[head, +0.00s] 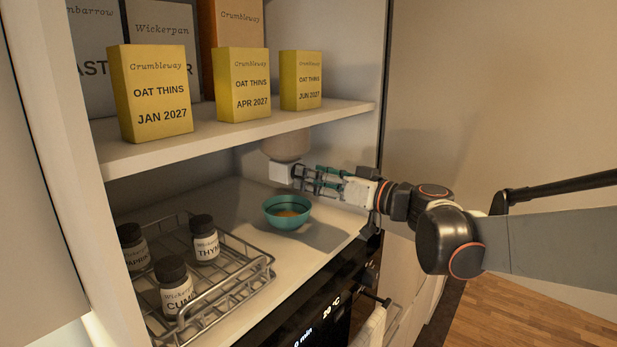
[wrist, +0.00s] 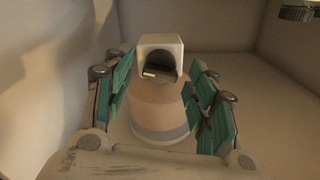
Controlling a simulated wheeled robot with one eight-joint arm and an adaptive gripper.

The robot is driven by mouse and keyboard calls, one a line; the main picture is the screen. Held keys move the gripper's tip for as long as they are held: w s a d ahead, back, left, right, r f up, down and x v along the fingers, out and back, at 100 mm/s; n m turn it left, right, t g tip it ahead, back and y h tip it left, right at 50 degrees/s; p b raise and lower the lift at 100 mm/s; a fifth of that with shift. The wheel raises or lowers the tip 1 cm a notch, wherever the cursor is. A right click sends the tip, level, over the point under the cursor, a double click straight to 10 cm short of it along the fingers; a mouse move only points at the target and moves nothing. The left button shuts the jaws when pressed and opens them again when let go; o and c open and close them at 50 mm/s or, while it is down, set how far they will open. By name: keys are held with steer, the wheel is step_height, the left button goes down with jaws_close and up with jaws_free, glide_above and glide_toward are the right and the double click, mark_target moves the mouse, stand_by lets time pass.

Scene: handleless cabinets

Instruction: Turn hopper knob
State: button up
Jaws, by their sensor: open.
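The hopper (head: 287,146) is a tan rounded body under the shelf, with a white block-shaped outlet (head: 281,172) at its lower end. In the wrist view the hopper's tan body (wrist: 158,105) lies between my fingers, and the white outlet (wrist: 160,50) shows a dark opening with a small pale bar in it. I cannot tell which part is the knob. My gripper (head: 305,178) is open just right of the outlet. Its teal finger pads stand on either side of the hopper in the wrist view (wrist: 160,88); contact is not clear.
A teal bowl (head: 288,212) with orange contents stands on the counter below the hopper. A wire rack (head: 235,290) with spice jars is at the left. Yellow boxes (head: 242,85) stand on the shelf (head: 330,116) above. A black oven front (head: 315,325) lies below.

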steer(key=v, duration=1)
steer(key=w+a+n+p, duration=0.1)
steer(key=w+a, duration=0.1)
steer(key=a, duration=0.1)
steer(key=w+a+n+p, duration=0.1)
steer(key=w+a, duration=0.2)
steer(key=w+a+n+p, duration=0.1)
steer(key=w+a, duration=0.1)
steer(key=a, duration=0.1)
steer(key=shift+w+a+p, duration=0.15)
steer(key=shift+a+p, duration=0.15)
steer(key=shift+p, duration=0.05)
steer(key=c, duration=1)
